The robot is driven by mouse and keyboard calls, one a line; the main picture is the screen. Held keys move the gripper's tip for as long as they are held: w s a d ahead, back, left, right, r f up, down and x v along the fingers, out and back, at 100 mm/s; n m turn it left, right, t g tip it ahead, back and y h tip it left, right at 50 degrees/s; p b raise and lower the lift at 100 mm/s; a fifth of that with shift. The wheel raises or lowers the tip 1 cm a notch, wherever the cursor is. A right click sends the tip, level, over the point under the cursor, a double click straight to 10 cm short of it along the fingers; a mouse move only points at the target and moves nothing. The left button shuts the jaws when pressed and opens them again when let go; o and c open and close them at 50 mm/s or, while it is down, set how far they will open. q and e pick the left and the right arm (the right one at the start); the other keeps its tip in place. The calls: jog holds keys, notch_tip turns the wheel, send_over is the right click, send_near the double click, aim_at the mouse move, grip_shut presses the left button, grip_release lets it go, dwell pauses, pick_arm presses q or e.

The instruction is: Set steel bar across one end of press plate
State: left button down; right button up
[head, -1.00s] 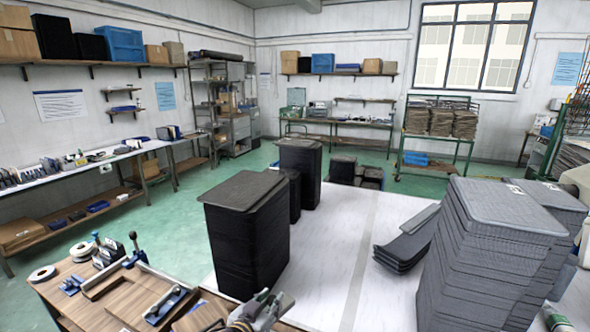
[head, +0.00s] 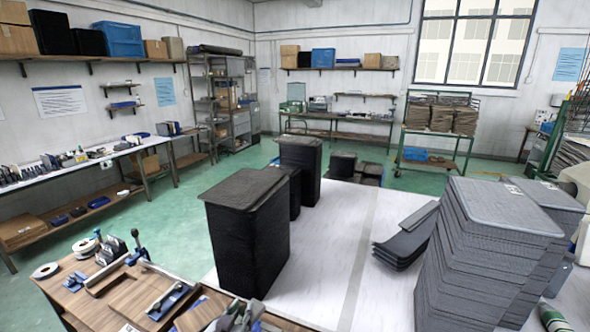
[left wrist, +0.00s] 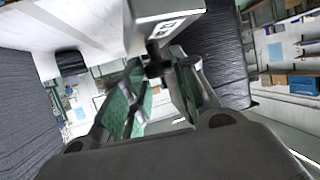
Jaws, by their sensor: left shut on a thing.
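My left gripper (head: 238,316) is at the bottom edge of the head view, over the near right part of the wooden bench. I cannot make out the press plate for certain. My right gripper (head: 553,318) shows only in part at the bottom right corner, and its fingers cannot be read.
The white table's middle is clear.

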pick_arm(q)
jog(key=s+a+f+n+y+p, duration=0.1)
jog(key=s+a+f+y, duration=0.1)
jog(key=a, duration=0.5)
jog(key=shift+s+a+f+n, duration=0.15)
jog(key=shift+s+f+n, duration=0.3)
jog(key=shift+s, duration=0.15)
jog(key=shift+f, duration=0.2)
jog(key=shift+f+b, duration=1.9)
jog(key=shift+f, duration=0.25)
